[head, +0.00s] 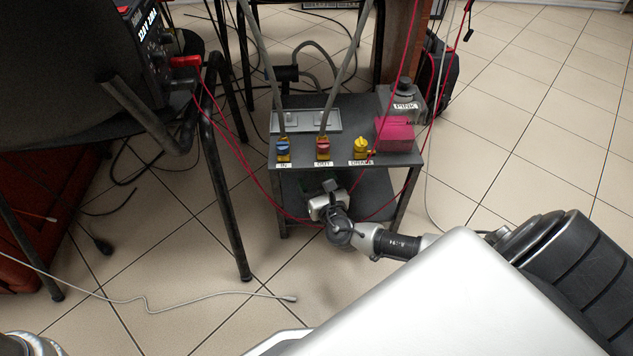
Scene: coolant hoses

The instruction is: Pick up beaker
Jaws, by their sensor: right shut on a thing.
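My right arm reaches in from the right to the small dark table (385,160). My right gripper (328,188) is in front of the table's lower shelf (365,190), below the top. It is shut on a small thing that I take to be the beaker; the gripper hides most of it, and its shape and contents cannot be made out. My left gripper does not show.
Thin red cables hang around the table. A black chair (215,150) stands left. A grey cable (200,296) lies on the tiles.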

